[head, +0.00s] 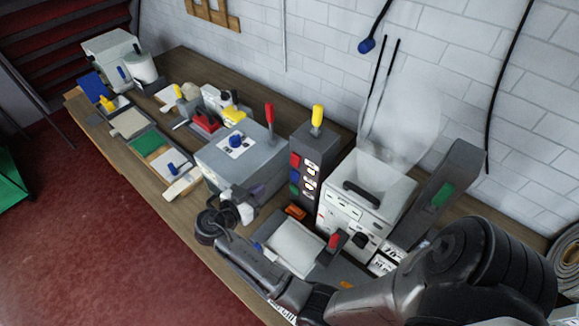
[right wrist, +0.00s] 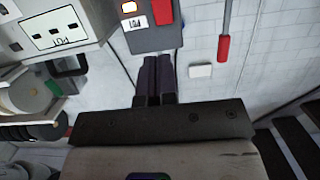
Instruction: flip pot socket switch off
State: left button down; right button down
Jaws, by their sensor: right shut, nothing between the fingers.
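A dark socket tower (head: 318,147) stands mid-bench in the head view, with a red switch (head: 295,160), a blue switch (head: 294,176) and white labels or sockets on its front. I cannot read which one is for the pot. My right gripper (head: 257,191) is low beside the grey box, left of the tower. In the right wrist view its dark fingers (right wrist: 155,72) are shut and empty. Contact is unclear. My left gripper is not seen.
The grey box (head: 225,165) with a blue knob stands left of the tower. A white machine (head: 370,185) with a black handle, giving off steam, stands to its right. Trays and tools fill the bench's left part. A brick wall (head: 325,50) is behind.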

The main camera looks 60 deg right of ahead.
aim_at(295, 163)
jog(key=p+x, duration=0.5)
jog(key=x, duration=0.7)
jog(key=shift+d+r, duration=0.1)
jog(key=shift+x, duration=0.95)
